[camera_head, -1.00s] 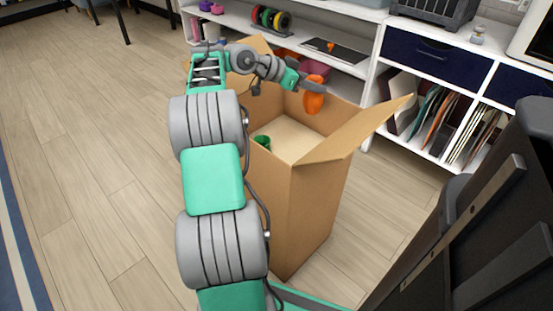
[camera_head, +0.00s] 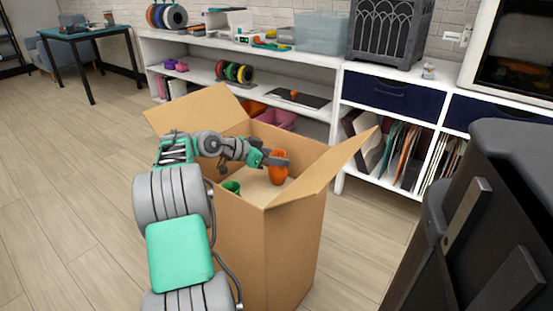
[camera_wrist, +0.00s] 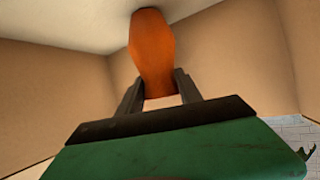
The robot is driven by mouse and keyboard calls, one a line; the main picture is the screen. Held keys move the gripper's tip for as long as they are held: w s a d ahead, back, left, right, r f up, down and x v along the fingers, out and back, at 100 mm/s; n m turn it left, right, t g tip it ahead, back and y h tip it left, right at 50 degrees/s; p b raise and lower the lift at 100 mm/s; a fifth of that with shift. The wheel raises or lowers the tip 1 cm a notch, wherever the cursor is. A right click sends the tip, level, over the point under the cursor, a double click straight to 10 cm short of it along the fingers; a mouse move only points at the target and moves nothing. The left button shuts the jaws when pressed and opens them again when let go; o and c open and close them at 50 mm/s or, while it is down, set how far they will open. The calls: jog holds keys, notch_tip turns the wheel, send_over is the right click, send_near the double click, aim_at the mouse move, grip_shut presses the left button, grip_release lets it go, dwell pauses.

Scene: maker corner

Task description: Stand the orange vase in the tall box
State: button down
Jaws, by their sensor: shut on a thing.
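The orange vase (camera_head: 278,170) is upright inside the tall cardboard box (camera_head: 290,245), whose flaps are open. My gripper (camera_head: 277,158) reaches over the box's left side and is shut on the vase. In the wrist view, the vase (camera_wrist: 152,50) sits between the two fingers (camera_wrist: 158,88), with brown box walls around it. Its far end overlaps the pale box floor (camera_wrist: 80,20); I cannot tell if it touches. A green cup-like thing (camera_head: 231,187) is in the box, left of the vase.
A white shelf unit (camera_head: 340,130) stands behind the box, with spools (camera_head: 234,72) and a pink bin (camera_head: 276,118). Dark furniture (camera_head: 480,200) fills the right foreground. Wooden floor (camera_head: 70,190) is clear on the left.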

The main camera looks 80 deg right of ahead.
jog(key=c, duration=0.8)
grip_release()
jog(key=p+v, duration=0.3)
jog(key=v, duration=0.4)
jog(key=shift+a+r, duration=0.25)
jog(key=shift+w+r, duration=0.1)
jog(key=shift+w, duration=0.05)
